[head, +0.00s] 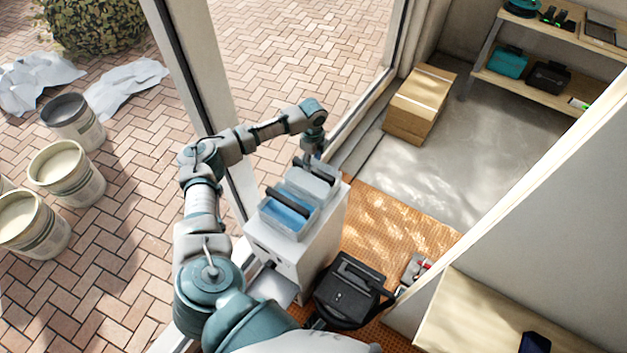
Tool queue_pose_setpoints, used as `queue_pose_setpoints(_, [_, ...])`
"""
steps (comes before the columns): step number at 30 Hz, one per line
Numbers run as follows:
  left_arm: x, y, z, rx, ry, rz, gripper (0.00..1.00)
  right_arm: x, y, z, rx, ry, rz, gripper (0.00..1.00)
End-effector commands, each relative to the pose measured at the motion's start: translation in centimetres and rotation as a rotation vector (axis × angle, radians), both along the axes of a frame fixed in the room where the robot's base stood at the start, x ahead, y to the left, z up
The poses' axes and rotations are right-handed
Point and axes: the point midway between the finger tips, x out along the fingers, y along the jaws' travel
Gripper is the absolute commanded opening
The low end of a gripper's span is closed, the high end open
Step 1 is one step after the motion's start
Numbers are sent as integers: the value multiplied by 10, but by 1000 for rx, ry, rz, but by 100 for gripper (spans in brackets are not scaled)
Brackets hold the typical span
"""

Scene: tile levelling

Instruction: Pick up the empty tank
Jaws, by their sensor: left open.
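Two tanks sit side by side on top of a white cabinet (312,250). The nearer tank (287,213) has blue liquid in it and a dark handle across its top. The farther tank (320,183) looks pale grey inside with no blue showing, so it appears to be the empty one; it also has a dark handle. My left gripper (309,157) is open and points down at the far tank's handle. I cannot tell whether its fingers touch or straddle the handle. My right gripper is not in view.
A window frame post (212,80) stands close beside my left arm. A black case-like unit (350,290) stands on the orange mat in front of the cabinet. A cardboard box (420,103) and a shelf (535,81) are farther back. Buckets (67,175) stand outside on the left.

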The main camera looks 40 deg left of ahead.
Motion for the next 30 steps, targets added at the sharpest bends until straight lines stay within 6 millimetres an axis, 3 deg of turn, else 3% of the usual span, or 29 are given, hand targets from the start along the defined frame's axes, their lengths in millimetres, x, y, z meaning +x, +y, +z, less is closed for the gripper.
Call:
queue_pose_setpoints(12, [0, 6, -51, 1, 2, 0, 52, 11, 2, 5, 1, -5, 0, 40])
queue_pose_setpoints(20, [0, 7, -55, 1, 0, 0, 52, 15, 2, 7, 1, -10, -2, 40])
queue_pose_setpoints(21, [0, 7, -55, 1, 0, 0, 50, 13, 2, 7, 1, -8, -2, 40])
queue_pose_setpoints(27, [0, 7, -55, 1, 0, 0, 0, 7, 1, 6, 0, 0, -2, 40])
queue_pose_setpoints(30, [0, 7, -55, 1, 1, 0, 0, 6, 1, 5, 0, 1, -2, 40])
